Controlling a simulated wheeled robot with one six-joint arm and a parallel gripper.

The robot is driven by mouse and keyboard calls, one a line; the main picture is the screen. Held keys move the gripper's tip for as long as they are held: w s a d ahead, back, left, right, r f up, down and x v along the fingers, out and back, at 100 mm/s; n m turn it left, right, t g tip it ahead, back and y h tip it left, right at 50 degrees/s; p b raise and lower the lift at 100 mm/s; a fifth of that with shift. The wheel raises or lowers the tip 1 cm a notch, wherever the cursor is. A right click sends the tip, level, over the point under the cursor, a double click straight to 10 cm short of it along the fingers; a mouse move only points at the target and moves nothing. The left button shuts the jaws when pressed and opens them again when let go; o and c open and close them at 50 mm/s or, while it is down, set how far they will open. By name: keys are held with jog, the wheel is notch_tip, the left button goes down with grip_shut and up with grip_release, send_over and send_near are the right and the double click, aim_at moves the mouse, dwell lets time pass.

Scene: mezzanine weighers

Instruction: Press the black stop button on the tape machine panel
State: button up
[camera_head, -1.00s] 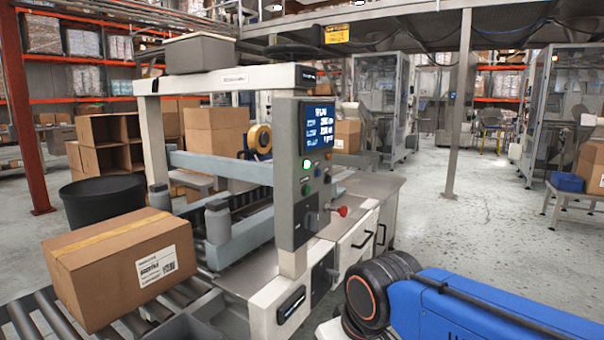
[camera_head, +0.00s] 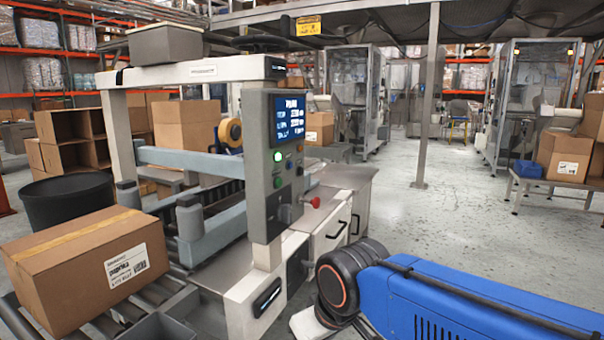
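The tape machine's panel (camera_head: 263,205) is a grey upright box on the near side of the machine, with a lit blue screen (camera_head: 290,117) at its top. Below the screen are a glowing green button (camera_head: 278,156), a dark button (camera_head: 278,182) under it, and small coloured buttons to their right. The dark button looks black or dark green; it is too small to be sure. Lower down are a dark rotary switch (camera_head: 286,213) and a red knob (camera_head: 315,203). My blue arm with black joints shows at lower right, apart from the panel. My gripper is not in view.
A labelled carton (camera_head: 82,268) sits on the rollers at lower left, near a black bin (camera_head: 68,200). White cabinets (camera_head: 330,228) with black handles stand right of the panel. A grey post (camera_head: 428,110) stands farther back. The floor at right is open.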

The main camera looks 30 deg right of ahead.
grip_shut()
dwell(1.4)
